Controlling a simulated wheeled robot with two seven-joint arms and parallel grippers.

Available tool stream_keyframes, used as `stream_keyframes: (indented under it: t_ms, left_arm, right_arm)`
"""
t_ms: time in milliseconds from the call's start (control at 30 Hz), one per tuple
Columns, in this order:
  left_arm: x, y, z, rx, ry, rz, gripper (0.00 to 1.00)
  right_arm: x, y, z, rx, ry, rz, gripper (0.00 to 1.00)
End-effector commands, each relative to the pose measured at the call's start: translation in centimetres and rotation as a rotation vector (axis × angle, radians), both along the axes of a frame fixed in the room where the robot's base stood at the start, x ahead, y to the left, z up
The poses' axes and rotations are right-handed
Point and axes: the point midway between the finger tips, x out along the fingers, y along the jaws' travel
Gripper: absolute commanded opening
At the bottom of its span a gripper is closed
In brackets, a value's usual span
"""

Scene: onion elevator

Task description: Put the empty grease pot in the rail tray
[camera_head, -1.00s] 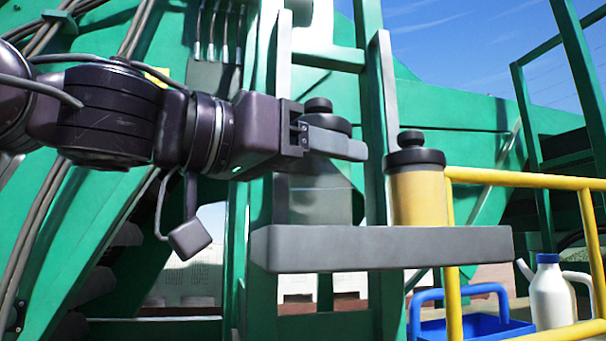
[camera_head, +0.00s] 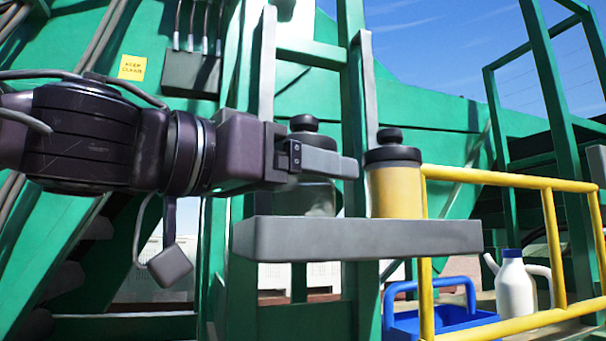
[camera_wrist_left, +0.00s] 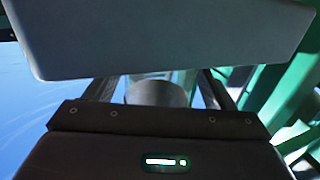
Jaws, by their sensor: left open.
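The empty grease pot (camera_head: 308,200), grey and see-through with a black knobbed lid, stands upright at the left of the grey rail tray (camera_head: 360,240). The tray's front wall hides its base. A yellow-filled pot (camera_head: 396,190) with a black lid stands at its right in the same tray. My left gripper (camera_head: 340,165) is open at the empty pot's upper body, its near finger across the front. In the left wrist view, the tray (camera_wrist_left: 170,40) spans the top and a rounded grey part of the pot (camera_wrist_left: 155,93) shows between the fingers. My right gripper is out of view.
Green ladder posts (camera_head: 357,100) rise close behind the tray. A yellow guardrail (camera_head: 500,182) runs to the right. A blue caddy (camera_head: 445,318) and a white jug (camera_head: 514,285) stand lower right. A yellow note (camera_head: 132,67) is on the green machine.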

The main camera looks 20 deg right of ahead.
Motion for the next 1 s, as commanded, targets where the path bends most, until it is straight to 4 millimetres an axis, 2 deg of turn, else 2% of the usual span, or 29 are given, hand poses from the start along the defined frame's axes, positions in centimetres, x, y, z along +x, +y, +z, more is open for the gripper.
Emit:
stream_keyframes:
  t_ms: [100,167,500,700,1000]
  left_arm:
    - [0.0,0.0,0.5,0.0,0.0,0.0,0.77]
    - [-0.2,0.8,0.1,-0.001,-0.003,0.002,0.77]
    - [-2.6,7.5,-0.1,-0.003,-0.002,0.004,0.77]
    - [-3.7,10.3,0.1,-0.002,-0.002,0.001,0.77]
    - [-4.1,11.3,0.3,0.0,0.0,-0.001,0.77]
  right_arm:
    - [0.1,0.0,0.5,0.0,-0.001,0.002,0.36]
    - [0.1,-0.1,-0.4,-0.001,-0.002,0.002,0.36]
    - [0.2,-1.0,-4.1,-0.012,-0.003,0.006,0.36]
    - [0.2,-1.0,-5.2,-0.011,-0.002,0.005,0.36]
    - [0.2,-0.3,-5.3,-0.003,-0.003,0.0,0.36]
